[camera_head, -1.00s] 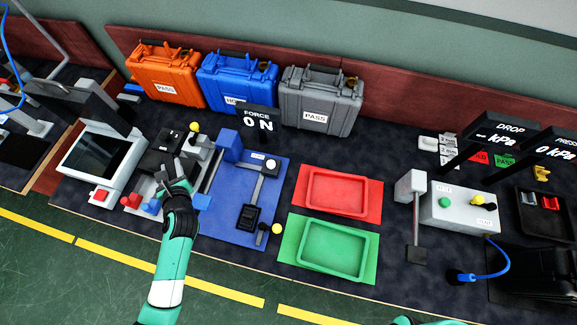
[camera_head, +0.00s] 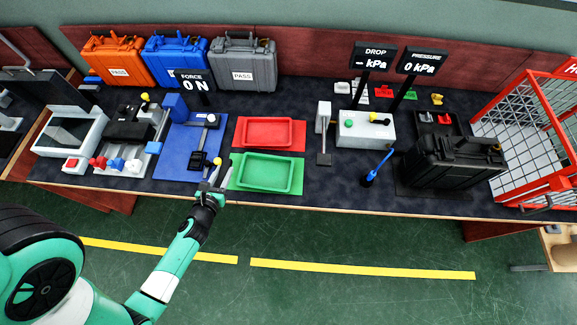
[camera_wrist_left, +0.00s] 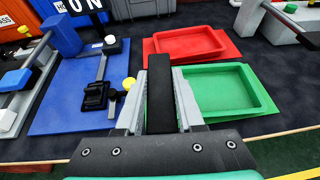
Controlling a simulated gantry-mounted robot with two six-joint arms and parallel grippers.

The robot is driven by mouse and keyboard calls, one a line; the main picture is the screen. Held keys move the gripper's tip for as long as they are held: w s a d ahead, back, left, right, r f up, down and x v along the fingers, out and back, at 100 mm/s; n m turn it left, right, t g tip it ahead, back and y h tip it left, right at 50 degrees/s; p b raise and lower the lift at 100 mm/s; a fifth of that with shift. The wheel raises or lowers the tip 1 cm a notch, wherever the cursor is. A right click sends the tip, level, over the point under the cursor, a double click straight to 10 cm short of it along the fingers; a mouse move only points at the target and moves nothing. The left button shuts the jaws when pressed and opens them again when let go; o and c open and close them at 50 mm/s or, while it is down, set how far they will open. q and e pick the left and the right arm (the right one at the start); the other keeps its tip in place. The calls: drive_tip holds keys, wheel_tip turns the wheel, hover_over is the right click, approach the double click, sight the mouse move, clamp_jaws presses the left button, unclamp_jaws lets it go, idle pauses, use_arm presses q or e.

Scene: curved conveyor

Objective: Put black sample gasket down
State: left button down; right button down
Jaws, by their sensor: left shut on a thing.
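My left gripper (camera_head: 219,177) is over the table's front edge, in front of the blue plate and the green tray. In the left wrist view its two grey fingers (camera_wrist_left: 161,105) are shut on a long black piece, which I take to be the black sample gasket (camera_wrist_left: 160,90). The gasket sticks out forward past the fingertips. Behind it lie the green tray (camera_head: 264,190) on a green mat and the red tray (camera_head: 291,120) on a red mat. Both trays look empty. In the head view the gasket is too small to make out. My right gripper is not in view.
Left of the gripper is a blue plate (camera_head: 166,170) with a lever fixture. A grey valve box (camera_head: 368,138) and a black case (camera_head: 455,172) stand to the right. Orange, blue and grey cases line the back.

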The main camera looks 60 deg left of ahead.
use_arm(q)
drive_tip(key=shift+d, duration=0.2)
drive_tip(key=w+f+b, duration=0.2)
drive_tip(key=b, duration=0.8)
hover_over(266, 174)
drive_tip(key=f, duration=0.4)
drive_tip(key=s+f, duration=0.1)
drive_tip(key=f, duration=0.2)
drive_tip(key=shift+a, duration=0.1)
drive_tip(key=shift+w, duration=0.25)
drive_tip(key=f+b, duration=0.2)
drive_tip(key=f, duration=0.1)
drive_tip(key=f+b, duration=0.1)
drive_tip(key=shift+w+f, duration=0.15)
drive_tip(key=shift+w, duration=0.25)
drive_tip(key=c, duration=0.5)
unclamp_jaws()
